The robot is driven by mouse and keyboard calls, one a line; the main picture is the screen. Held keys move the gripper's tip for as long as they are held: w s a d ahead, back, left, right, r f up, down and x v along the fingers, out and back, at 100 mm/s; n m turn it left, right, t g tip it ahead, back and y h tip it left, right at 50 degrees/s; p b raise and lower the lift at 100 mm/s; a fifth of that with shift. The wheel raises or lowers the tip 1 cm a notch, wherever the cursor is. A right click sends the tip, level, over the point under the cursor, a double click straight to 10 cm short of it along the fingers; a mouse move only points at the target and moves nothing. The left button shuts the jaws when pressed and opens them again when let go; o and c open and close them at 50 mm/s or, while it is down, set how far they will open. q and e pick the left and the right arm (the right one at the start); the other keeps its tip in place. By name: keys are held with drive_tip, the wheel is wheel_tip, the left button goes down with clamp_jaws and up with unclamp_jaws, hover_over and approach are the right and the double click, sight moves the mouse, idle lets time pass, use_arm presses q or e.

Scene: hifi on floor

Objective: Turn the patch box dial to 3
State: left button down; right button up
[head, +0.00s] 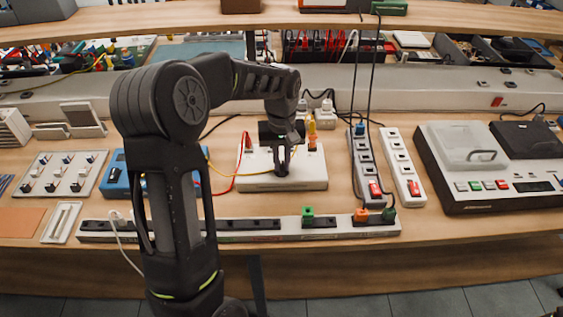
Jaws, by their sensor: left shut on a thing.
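The patch box (258,183) is a low cream-white box on the middle of the bench, with red, yellow and black leads at its back and left. My left gripper (282,168) reaches down over its top and is shut on a small dark knob, the dial, on the front part of the box. The fingers cover most of the dial, so I cannot read its pointer or numbers. My right gripper is not in view.
A long power strip (240,230) runs along the front edge. Two upright strips (402,165) with red switches stand right of the box. A blue meter (117,175) and a switch panel (62,174) lie left. A large grey machine (490,195) fills the right.

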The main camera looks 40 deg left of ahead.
sight(282, 165)
use_arm(q)
drive_tip(key=m, duration=0.4)
drive_tip(key=shift+m, duration=2.3)
drive_tip(key=c, duration=1.4)
unclamp_jaws()
drive_tip(key=shift+c, duration=0.2)
wheel_tip(282, 165, up, 8)
drive_tip(key=shift+f+b, duration=0.1)
drive_tip(key=shift+b, duration=0.4)
